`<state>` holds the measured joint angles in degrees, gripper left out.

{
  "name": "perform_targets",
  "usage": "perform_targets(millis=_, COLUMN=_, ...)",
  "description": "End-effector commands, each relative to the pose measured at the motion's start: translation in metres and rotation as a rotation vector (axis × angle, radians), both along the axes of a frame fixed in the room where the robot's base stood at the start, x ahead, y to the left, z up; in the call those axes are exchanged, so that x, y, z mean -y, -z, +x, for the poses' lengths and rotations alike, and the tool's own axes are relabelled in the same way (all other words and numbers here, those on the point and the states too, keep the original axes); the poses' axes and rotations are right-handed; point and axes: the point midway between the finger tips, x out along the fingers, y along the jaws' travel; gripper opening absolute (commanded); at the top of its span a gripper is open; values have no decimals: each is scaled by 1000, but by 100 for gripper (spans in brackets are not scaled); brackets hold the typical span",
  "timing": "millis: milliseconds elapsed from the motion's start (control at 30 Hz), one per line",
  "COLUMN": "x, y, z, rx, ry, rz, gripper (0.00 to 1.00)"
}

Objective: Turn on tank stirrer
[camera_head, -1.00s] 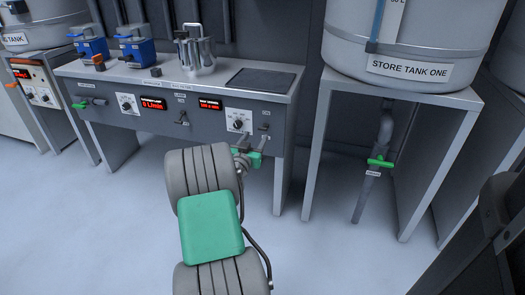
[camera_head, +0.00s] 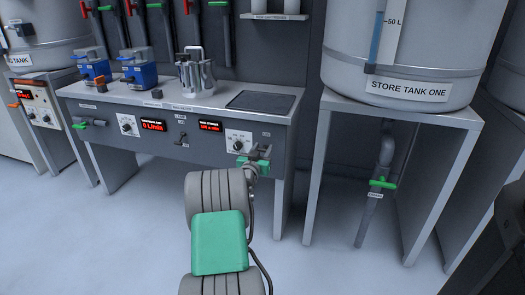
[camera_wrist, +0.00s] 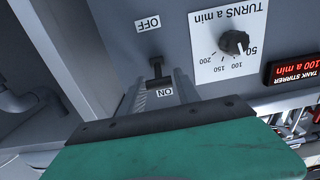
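The tank stirrer switch (camera_wrist: 157,72) is a small dark lever on the grey panel, seen upside down in the wrist view. It sits between an OFF label (camera_wrist: 147,24) and an ON label (camera_wrist: 165,92), and its lever appears to lean toward OFF. My gripper (camera_wrist: 163,84) is open, with one finger on each side of the switch and the ON label showing between them. I cannot tell whether a finger touches the lever. In the head view my gripper (camera_head: 264,152) is at the right end of the panel and hides the switch.
The turns dial (camera_wrist: 234,42) is beside the switch, along with the red tank stirrer display (camera_wrist: 294,68), reading 100 a min. A metal pot (camera_head: 196,75) and blue pumps (camera_head: 138,70) stand on the bench. Store tank one (camera_head: 410,45) is on a stand to the right.

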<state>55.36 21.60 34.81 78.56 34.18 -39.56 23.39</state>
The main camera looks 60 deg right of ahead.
Motion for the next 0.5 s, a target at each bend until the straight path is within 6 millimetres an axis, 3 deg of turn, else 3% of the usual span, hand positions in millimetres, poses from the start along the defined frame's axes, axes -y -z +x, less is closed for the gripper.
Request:
perform_targets(millis=433, x=0, y=0, z=0, rx=0, ry=0, rz=0, gripper=1)
perform_targets(millis=500, x=0, y=0, z=0, rx=0, ry=0, rz=0, gripper=0)
